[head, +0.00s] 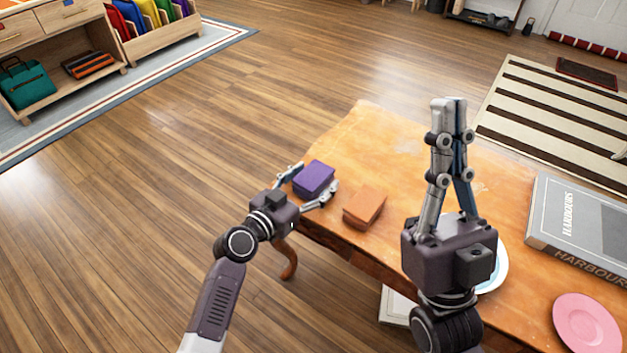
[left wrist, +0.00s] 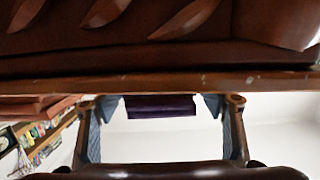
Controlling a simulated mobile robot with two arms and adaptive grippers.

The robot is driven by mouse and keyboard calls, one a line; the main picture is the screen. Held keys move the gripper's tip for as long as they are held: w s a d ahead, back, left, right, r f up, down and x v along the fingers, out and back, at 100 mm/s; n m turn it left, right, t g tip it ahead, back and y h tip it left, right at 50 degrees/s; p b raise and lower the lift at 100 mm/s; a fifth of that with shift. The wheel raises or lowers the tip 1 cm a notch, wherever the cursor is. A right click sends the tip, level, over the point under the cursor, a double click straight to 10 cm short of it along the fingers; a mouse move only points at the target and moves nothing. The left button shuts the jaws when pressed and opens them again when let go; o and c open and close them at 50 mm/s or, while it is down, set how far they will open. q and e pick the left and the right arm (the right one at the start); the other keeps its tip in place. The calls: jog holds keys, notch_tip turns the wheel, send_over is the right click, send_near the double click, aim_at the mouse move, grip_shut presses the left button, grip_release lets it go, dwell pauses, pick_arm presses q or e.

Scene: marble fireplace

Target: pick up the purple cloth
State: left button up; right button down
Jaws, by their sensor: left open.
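The purple cloth (head: 314,177) is a folded block at the left edge of the wooden table (head: 378,140). My left gripper (head: 312,183) is open, with one finger on each side of the purple cloth. In the left wrist view the purple cloth (left wrist: 160,106) shows as a dark band between the fingertips (left wrist: 162,104), with a narrow gap to the left fingertip and a small one to the right. My right gripper (head: 449,102) points up over the table, its fingertips together with nothing seen between them.
A folded orange cloth (head: 365,207) lies just right of the purple one. A plate (head: 497,272) is partly hidden behind my right gripper. A pink plate (head: 586,322) and a thick grey book (head: 583,225) are at the right. The table's far left part is clear.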

pick_arm(q)
jog(key=c, duration=1.2)
